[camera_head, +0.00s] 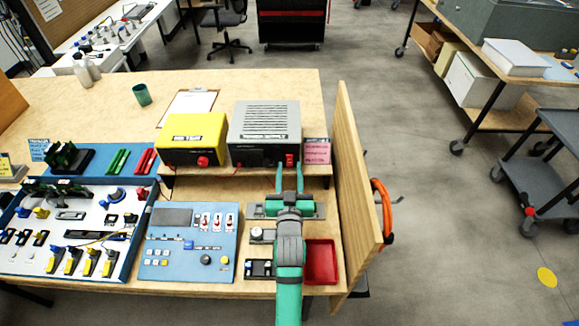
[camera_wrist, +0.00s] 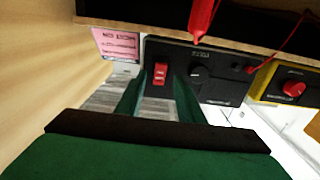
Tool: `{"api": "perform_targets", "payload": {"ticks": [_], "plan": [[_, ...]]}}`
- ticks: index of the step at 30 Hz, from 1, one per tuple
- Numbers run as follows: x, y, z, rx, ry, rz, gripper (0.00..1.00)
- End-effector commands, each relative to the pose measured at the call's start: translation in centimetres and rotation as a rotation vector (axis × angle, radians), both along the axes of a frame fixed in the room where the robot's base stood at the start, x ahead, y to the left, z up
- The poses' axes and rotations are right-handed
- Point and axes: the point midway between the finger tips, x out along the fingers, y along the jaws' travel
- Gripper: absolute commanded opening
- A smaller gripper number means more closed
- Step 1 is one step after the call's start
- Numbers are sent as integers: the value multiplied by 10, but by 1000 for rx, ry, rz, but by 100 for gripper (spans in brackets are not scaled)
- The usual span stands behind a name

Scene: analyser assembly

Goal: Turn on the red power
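The red power switch (camera_wrist: 161,74) is a small red rocker on the dark front panel of a grey power box (camera_head: 264,122). It also shows in the head view (camera_head: 291,160) at the box's lower right. My green gripper (camera_head: 289,172) is in front of that panel, with its two fingers apart and nothing between them. In the wrist view the fingers (camera_wrist: 157,92) point at the panel, one on each side of the switch's lower part. I cannot tell whether the fingertips touch the panel. The switch's on or off position is not clear.
A yellow box (camera_head: 193,133) with a red knob stands left of the grey box on a wooden shelf. A pink label (camera_head: 317,151) is right of the switch. A wooden side panel (camera_head: 356,195) stands close on the right. A red tray (camera_head: 321,262) lies below.

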Motion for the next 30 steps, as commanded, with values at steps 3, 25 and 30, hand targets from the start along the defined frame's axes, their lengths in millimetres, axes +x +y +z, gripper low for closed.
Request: {"api": "perform_targets", "payload": {"ticks": [3, 25, 30], "plan": [[12, 0, 0, 1, 0, 0, 34], [19, 0, 0, 1, -1, 0, 0], [19, 0, -2, 2, -36, 1, 0]]}}
